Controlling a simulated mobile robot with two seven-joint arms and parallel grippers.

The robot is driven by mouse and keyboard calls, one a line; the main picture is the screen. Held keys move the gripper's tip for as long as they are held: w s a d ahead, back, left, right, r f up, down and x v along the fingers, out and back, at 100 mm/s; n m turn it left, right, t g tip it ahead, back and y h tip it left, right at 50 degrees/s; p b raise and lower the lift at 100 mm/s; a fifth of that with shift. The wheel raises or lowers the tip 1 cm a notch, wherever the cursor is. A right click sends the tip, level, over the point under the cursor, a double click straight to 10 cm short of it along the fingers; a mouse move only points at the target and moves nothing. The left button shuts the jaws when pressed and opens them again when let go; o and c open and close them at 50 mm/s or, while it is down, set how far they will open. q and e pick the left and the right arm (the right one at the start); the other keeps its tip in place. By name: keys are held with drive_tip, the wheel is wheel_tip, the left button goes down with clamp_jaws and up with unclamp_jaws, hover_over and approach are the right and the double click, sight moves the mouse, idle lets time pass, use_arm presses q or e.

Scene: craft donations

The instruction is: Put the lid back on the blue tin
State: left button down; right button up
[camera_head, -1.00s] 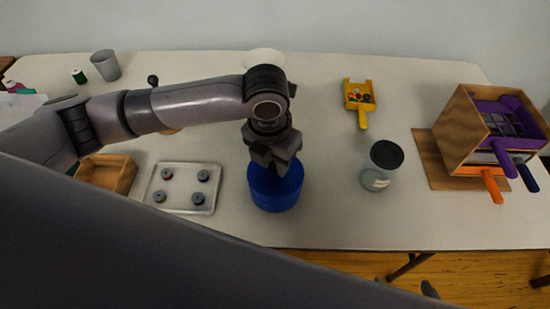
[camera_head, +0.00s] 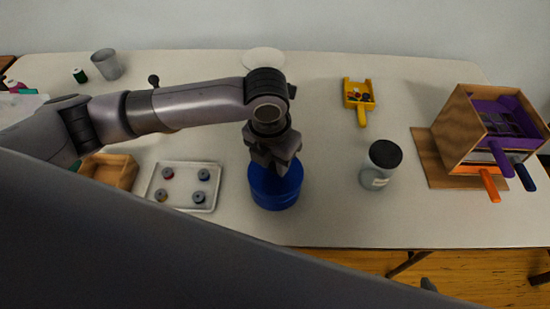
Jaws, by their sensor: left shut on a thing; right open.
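The blue tin (camera_head: 274,200) stands upright near the front edge of the table, in the middle of the head view. Its blue lid (camera_head: 291,180) appears to sit level on top, though the gripper covers much of it and I cannot tell if it is fully seated. My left gripper (camera_head: 276,168) points down over the tin and is shut on the lid at its top. The fingertips and the part they grip are mostly hidden. My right gripper is out of view.
A tray (camera_head: 182,184) with several spools and a wooden box (camera_head: 110,171) lie left. A white disc (camera_head: 263,58) lies at the back.

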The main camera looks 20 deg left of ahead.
use_arm(q)
drive_tip(key=shift+p, duration=0.45)
idle(0.5)
drive_tip(key=shift+c, duration=1.6)
unclamp_jaws()
wheel_tip(320, 180, up, 3)
drive_tip(key=p, duration=0.3)
drive_tip(key=shift+f, duration=0.2)
drive_tip(key=shift+r+p, duration=0.7)
drive_tip(key=shift+r, duration=1.5)
